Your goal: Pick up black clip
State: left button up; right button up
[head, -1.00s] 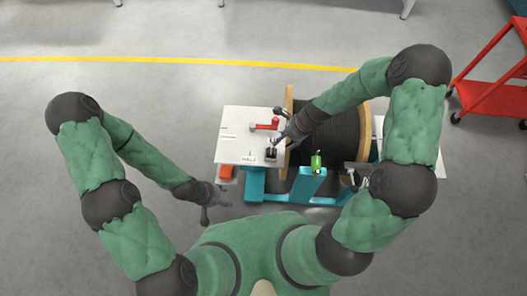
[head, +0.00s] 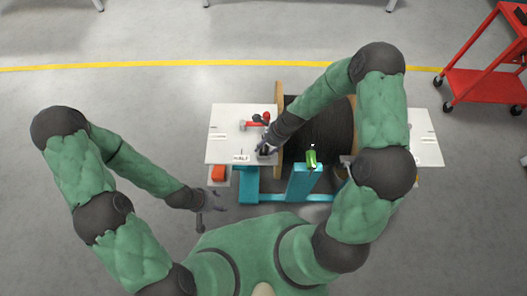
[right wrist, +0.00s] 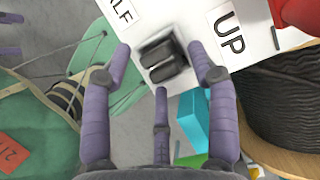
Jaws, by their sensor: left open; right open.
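The black clip (right wrist: 163,60) shows as two dark ribbed blocks side by side on the white board (right wrist: 185,20), near the board's edge. In the head view my right gripper (head: 266,146) is over that spot and hides most of it. In the right wrist view my right gripper (right wrist: 159,48) is open, with one purple finger on each side of the clip and a third finger below it. I cannot tell whether any finger touches it. My left gripper (head: 212,197) is open and empty, left of the stand.
A large reel of black cable (head: 325,128) stands right of the board. A red-handled part (head: 254,124) sits on the board behind my right gripper. A green part (head: 311,156) is on the teal stand (head: 301,184). A red cart (head: 485,85) stands at the far right.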

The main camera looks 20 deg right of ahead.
jog(key=shift+a+f, duration=0.2)
jog(key=shift+f, duration=0.35)
jog(key=c, duration=1.1)
jog(key=shift+o, duration=0.3)
jog(key=shift+r, duration=0.1)
